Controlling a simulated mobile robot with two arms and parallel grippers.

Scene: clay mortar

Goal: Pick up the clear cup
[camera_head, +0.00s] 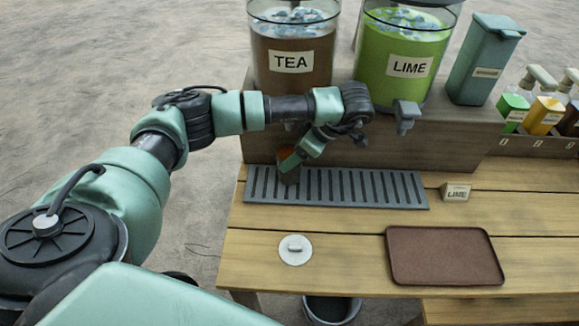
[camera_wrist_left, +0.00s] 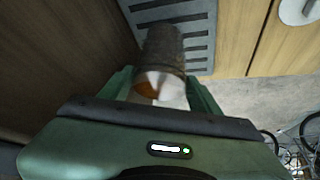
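The clear cup (camera_head: 289,176) stands at the left end of the grey slotted drip tray (camera_head: 390,190), below the tea dispenser. It looks brown to orange inside, and my gripper partly covers it. In the left wrist view the cup (camera_wrist_left: 163,52) is between my two fingers, dark brown with an orange and whitish part close to the palm. My left gripper (camera_head: 292,160) is at the cup, its fingers apart on either side of it. I cannot tell whether the fingers press on the cup. My right gripper is not in view.
The tea dispenser (camera_head: 290,80) and lime dispenser (camera_head: 405,75) stand on a raised wooden ledge behind the drip tray. Bottles (camera_head: 547,112) stand at the right.

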